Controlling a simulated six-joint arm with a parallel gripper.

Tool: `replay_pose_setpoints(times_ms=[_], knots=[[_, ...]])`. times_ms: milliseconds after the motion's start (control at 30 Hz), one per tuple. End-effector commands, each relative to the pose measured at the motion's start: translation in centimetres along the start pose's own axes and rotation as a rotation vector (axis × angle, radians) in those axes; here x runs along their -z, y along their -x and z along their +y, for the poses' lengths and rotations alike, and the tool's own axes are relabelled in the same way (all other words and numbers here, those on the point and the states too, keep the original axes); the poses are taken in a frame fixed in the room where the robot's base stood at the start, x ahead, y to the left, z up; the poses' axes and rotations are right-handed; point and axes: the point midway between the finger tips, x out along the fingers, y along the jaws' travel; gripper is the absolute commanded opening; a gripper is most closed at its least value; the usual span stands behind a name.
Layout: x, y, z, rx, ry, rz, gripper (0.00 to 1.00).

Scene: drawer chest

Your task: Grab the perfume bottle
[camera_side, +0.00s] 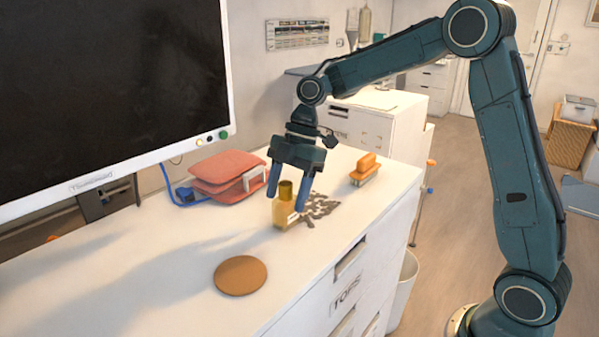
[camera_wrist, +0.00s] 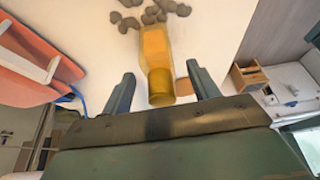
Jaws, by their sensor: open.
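The perfume bottle (camera_side: 285,208) is a yellow bottle with a gold cap, upright on the white chest top (camera_side: 190,255). My gripper (camera_side: 287,199) points down over it with its jaws open. In the side view its two blue fingers show on either side of the cap. In the wrist view the bottle (camera_wrist: 156,55) shows between the fingers of my gripper (camera_wrist: 160,84), with its cap nearest to me. I see no finger clearly touching the bottle.
A wooden brush (camera_side: 365,170) is farther right, and a red folded item (camera_side: 226,176) is behind left. A round brown coaster (camera_side: 240,275) lies in front. A large monitor (camera_side: 110,90) stands at left.

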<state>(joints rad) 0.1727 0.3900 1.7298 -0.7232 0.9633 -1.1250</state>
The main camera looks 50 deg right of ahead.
Motion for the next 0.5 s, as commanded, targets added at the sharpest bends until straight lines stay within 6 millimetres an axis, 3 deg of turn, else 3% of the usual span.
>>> replay_pose_setpoints(times_ms=[200,500], knots=[[0.0,-2.5,-0.1,0.002,0.001,0.001,0.6],[0.0,-3.1,-0.1,-0.001,0.0,-0.001,0.6]])
